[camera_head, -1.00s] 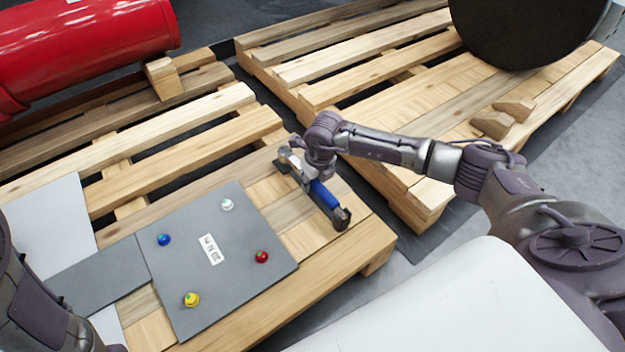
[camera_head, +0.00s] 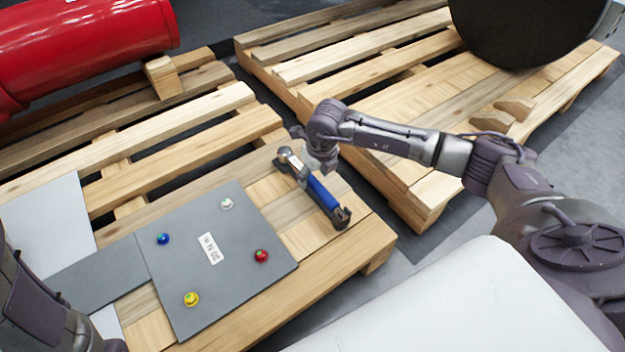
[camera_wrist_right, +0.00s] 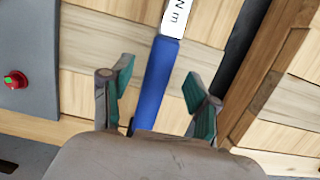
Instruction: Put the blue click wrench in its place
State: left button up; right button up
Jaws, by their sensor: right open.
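The blue click wrench (camera_head: 322,194) lies across the front pallet, right of the grey button panel (camera_head: 182,285). Its silver head end is at the far left and its blue handle points toward the near right. A dark support (camera_head: 342,218) is at the handle end. My right gripper (camera_head: 319,168) is open just above the wrench. In the right wrist view, the open fingers (camera_wrist_right: 158,92) stand either side of the blue handle (camera_wrist_right: 155,85), with gaps showing. Part of my left arm shows at lower left, but its gripper is out of view.
The button panel carries blue, white, red and yellow buttons. A red cylinder (camera_head: 80,45) lies at the back left. A second pallet (camera_head: 400,85) with a large dark round part (camera_head: 525,30) stands behind right. A white surface (camera_head: 450,305) is at the near right.

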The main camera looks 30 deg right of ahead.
jog(key=v, duration=0.8)
jog(key=shift+r, duration=0.2)
jog(key=shift+a, duration=0.1)
